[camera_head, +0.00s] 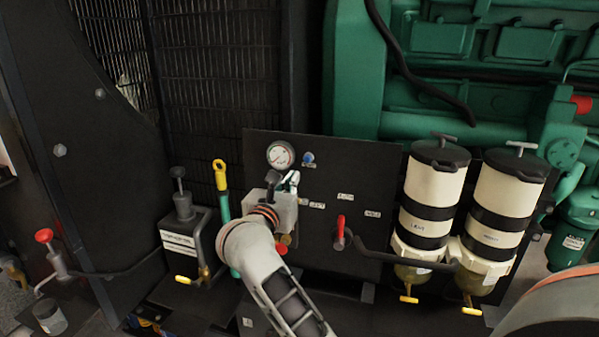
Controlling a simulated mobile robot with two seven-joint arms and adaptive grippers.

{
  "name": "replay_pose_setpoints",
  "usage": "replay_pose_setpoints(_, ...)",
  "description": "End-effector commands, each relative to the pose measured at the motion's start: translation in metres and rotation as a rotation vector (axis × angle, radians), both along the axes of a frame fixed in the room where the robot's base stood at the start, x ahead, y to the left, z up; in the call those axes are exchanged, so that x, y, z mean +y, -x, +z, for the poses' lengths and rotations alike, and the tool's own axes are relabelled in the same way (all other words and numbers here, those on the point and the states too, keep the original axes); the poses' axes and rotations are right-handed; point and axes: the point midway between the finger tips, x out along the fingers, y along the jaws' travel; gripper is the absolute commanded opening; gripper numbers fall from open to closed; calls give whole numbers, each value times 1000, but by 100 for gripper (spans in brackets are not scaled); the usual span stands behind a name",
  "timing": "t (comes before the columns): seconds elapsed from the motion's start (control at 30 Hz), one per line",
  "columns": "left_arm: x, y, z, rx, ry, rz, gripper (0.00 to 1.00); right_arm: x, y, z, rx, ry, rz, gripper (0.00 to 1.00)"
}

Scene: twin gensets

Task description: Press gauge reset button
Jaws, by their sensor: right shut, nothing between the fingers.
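A round white-faced gauge (280,154) with a red needle sits near the top of a dark upright panel (365,160). A small blue button (308,157) is on the panel just right of the gauge. My right gripper (291,180) is in front of the panel, with its fingertips just below the gauge and to the lower left of the blue button. It is shut and empty. In the picture a gap shows between the fingertips and the button; their distance from the panel is hard to judge. My left gripper is not in view.
A red-handled lever (341,228) is on the panel at lower right. Two white-and-black filter canisters (434,190) (506,200) stand farther right. A yellow-ringed dipstick (220,172) and a black pump unit (184,238) stand left. The green engine (350,80) is behind.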

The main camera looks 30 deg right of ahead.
Motion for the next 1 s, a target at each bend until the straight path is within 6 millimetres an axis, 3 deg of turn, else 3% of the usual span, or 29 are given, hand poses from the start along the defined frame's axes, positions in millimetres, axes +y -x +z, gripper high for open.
replay_pose_setpoints(0.3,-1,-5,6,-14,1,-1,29,22,19,0,-1,-2,1,0)
replay_pose_setpoints(0.87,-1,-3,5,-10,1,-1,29,22,20,1,1,6,-1,0)
replay_pose_setpoints(1.0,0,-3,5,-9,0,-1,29,15,31,1,39,150,-26,0)
